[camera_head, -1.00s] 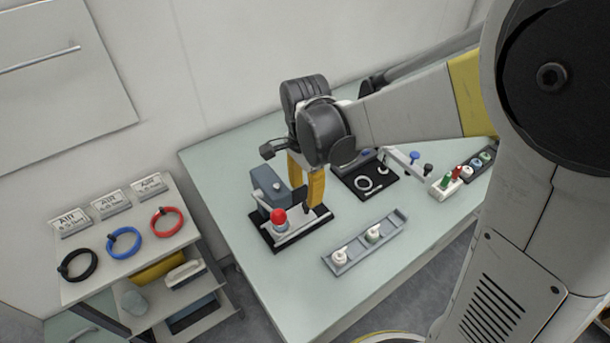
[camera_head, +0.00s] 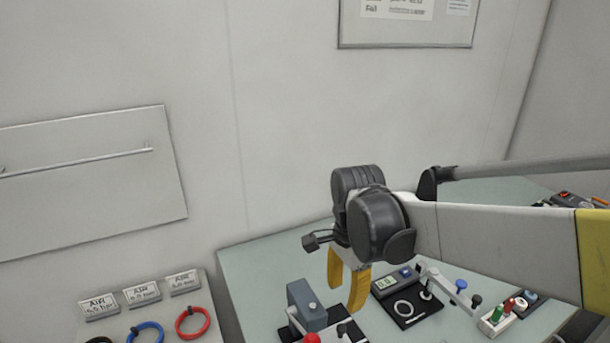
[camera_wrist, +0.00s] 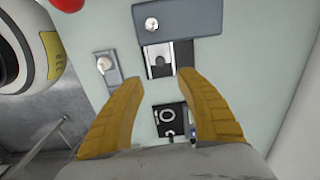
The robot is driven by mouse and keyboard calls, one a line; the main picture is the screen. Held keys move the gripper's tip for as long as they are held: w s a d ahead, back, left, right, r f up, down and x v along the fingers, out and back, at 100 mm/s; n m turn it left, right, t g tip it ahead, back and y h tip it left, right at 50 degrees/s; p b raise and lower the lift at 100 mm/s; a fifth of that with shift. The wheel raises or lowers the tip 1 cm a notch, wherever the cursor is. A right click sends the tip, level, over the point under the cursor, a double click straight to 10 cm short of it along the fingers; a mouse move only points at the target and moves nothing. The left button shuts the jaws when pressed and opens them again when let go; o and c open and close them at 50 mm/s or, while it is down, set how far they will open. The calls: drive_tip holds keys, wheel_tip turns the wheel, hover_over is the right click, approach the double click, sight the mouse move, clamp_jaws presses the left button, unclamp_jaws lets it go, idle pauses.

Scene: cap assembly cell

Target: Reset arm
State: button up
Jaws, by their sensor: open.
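My gripper (camera_head: 347,285) has two yellow fingers spread apart with nothing between them. In the head view it hangs above the table (camera_head: 262,265), beside a grey press-like fixture (camera_head: 306,304) with a red knob (camera_head: 312,338) at the bottom edge. In the wrist view the open fingers of my gripper (camera_wrist: 160,85) point toward the same fixture (camera_wrist: 178,20), whose black base plate with a metal slot lies just beyond the fingertips.
A black device with a ring (camera_head: 403,308) and a small display sits right of the gripper. Farther right stand a block with coloured pegs (camera_head: 497,317) and several small parts. Left is a shelf with a blue ring (camera_head: 145,331), a red ring (camera_head: 192,322) and label cards (camera_head: 142,293).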

drive_tip(key=s+d+r+n+t, duration=0.4)
drive_tip(key=s+d+n+t, duration=0.3)
drive_tip(key=s+n, duration=0.3)
drive_tip(key=d+n, duration=0.1)
drive_tip(key=n, duration=0.2)
drive_tip(key=shift+s, duration=0.35)
idle(1.2)
